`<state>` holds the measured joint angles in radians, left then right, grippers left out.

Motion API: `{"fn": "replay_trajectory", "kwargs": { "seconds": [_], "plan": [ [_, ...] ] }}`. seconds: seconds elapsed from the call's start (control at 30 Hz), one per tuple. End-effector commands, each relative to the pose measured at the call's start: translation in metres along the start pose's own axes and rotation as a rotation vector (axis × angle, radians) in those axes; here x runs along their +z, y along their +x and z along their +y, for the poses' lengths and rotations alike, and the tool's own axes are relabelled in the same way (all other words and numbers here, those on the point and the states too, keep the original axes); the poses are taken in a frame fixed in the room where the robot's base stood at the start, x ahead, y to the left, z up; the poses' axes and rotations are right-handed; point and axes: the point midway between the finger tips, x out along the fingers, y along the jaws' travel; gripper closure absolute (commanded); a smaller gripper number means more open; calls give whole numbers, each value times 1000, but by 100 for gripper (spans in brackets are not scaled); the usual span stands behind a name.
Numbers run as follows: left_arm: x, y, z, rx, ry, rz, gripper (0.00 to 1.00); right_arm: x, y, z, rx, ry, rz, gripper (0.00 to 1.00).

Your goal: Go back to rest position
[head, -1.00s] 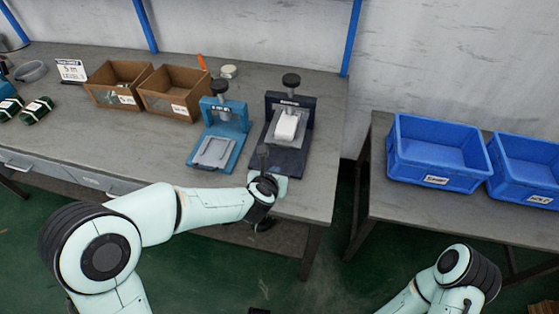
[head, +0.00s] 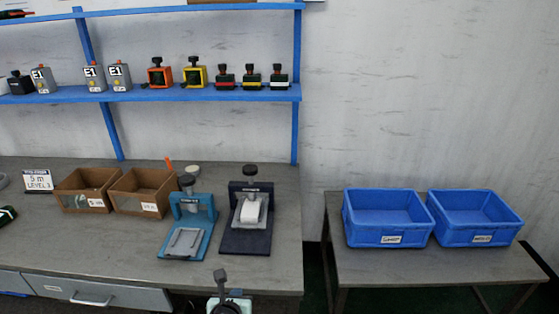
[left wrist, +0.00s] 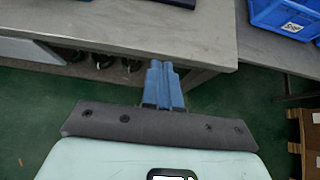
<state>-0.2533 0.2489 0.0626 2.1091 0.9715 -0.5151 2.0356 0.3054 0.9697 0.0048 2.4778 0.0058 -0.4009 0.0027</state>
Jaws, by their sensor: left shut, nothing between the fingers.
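My left gripper (head: 220,276) shows at the bottom of the head view, at the front edge of the workbench (head: 120,240). In the left wrist view its blue fingers (left wrist: 163,85) are together with nothing between them, over the green floor and in front of the bench edge. My right gripper is in neither view.
Two brown boxes (head: 140,197) stand left of the presses. Two blue crates (head: 388,218) sit on a separate table (head: 400,265) at the right, across a gap. A blue shelf (head: 200,96) with several small devices runs above the bench. Floor in front of the bench looks clear.

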Motion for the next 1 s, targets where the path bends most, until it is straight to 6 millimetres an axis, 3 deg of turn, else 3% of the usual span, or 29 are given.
{"fn": "replay_trajectory", "kwargs": {
  "seconds": [0.2, 0.33, 0.47, 0.6, 0.7, 0.8, 1.0],
  "plan": [
    [-98, 29, 18, -77, 635, 196, 100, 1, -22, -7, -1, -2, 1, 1],
    [-173, 30, 27, -235, 1069, 305, 100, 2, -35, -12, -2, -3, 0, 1],
    [-256, 11, 32, -512, 1517, 356, 100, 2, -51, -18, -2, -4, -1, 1],
    [-333, -31, 27, -881, 1915, 264, 100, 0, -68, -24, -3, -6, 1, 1],
    [-369, -63, 19, -1102, 2103, 124, 100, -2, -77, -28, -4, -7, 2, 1],
    [-390, -87, 11, -1252, 2217, -20, 100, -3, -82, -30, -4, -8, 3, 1],
    [-405, -105, 5, -1353, 2297, -151, 100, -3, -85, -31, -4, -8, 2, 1]
  ]
}}
